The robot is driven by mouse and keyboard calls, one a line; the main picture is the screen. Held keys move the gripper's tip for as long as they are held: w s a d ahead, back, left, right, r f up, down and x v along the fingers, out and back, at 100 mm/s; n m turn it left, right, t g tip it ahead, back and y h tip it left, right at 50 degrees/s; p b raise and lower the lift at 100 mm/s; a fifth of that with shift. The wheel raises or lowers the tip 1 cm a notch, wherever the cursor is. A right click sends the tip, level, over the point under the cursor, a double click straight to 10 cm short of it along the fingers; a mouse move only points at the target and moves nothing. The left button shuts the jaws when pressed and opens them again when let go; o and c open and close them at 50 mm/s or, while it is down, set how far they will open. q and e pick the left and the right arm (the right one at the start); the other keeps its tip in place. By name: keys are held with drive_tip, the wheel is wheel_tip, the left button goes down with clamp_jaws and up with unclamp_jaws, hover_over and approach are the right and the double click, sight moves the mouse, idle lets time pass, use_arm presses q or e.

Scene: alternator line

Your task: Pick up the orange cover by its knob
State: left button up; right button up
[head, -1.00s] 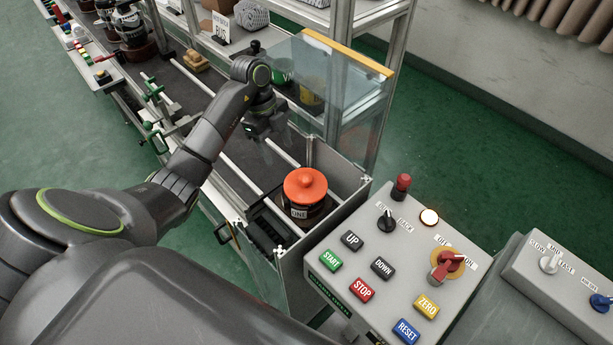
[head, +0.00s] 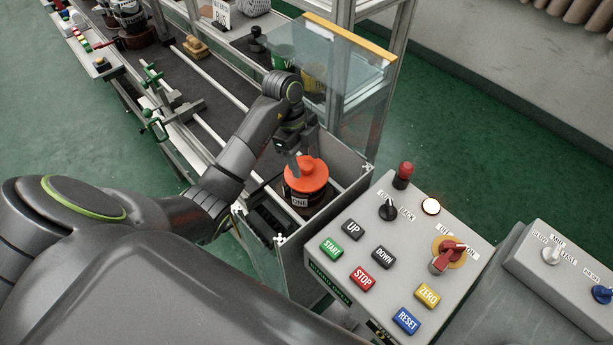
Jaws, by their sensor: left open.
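The orange cover (head: 309,177) sits on top of a dark cylindrical container (head: 301,200) with a white label ending in "ONE". It has a round knob (head: 306,161) on top. My left gripper (head: 301,158) points down right at the cover, its fingers spread, with the knob beside or between them; I cannot tell which. One finger partly hides the cover's left side. My right gripper is out of view.
The container stands in a metal-walled bay (head: 345,165) with a raised clear guard with yellow edge (head: 349,43) behind. A control box (head: 400,262) with several buttons stands at the right. The conveyor (head: 205,95) runs away to the upper left.

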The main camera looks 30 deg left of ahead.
use_arm(q)
drive_tip(key=shift+d+f, duration=0.1)
drive_tip(key=shift+f, duration=0.35)
drive_tip(key=shift+r, duration=0.1)
drive_tip(key=c, duration=1.1)
drive_tip(key=shift+r, duration=0.2)
